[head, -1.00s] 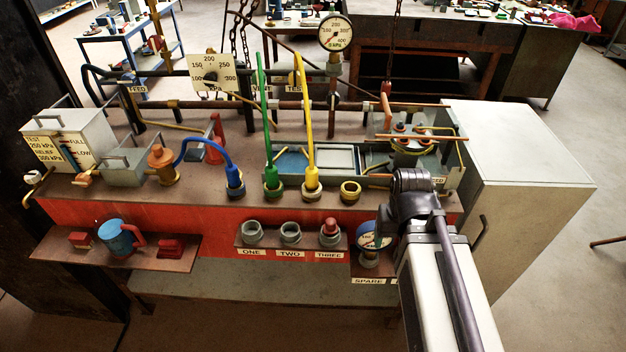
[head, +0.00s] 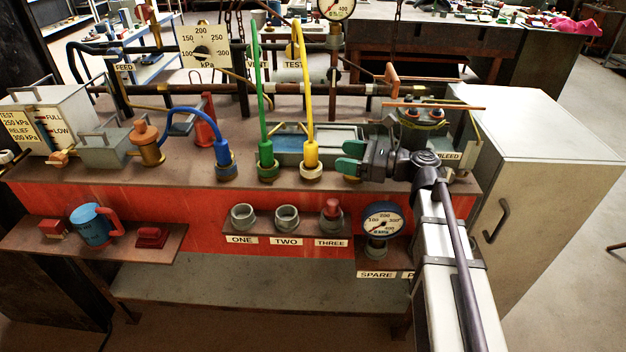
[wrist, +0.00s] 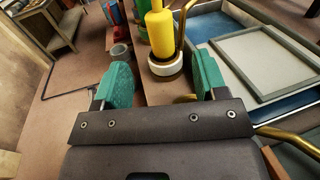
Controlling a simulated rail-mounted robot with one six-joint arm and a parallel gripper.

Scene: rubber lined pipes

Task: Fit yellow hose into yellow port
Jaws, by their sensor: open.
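The yellow hose (head: 306,95) rises in a tall arc in the head view. Its thick yellow end (head: 311,154) stands upright at a pale collar (head: 311,172) on the bench. A brass ring right of it (head: 353,179) is mostly hidden by my gripper. My gripper (head: 343,157) is open and empty, its green pads just right of the yellow hose end and apart from it. In the wrist view, the yellow hose end (wrist: 161,32) and its pale collar (wrist: 165,66) show beyond and between the pads (wrist: 162,76). I cannot tell which collar is the yellow port.
The green hose (head: 265,150) and blue hose (head: 222,152) stand in collars to the left. Below are grey sockets (head: 243,216), a red plug (head: 332,209) and a spare gauge (head: 383,222). A blue-lined tray (head: 340,141) lies behind. Orange-brown pipes (head: 435,106) run at right.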

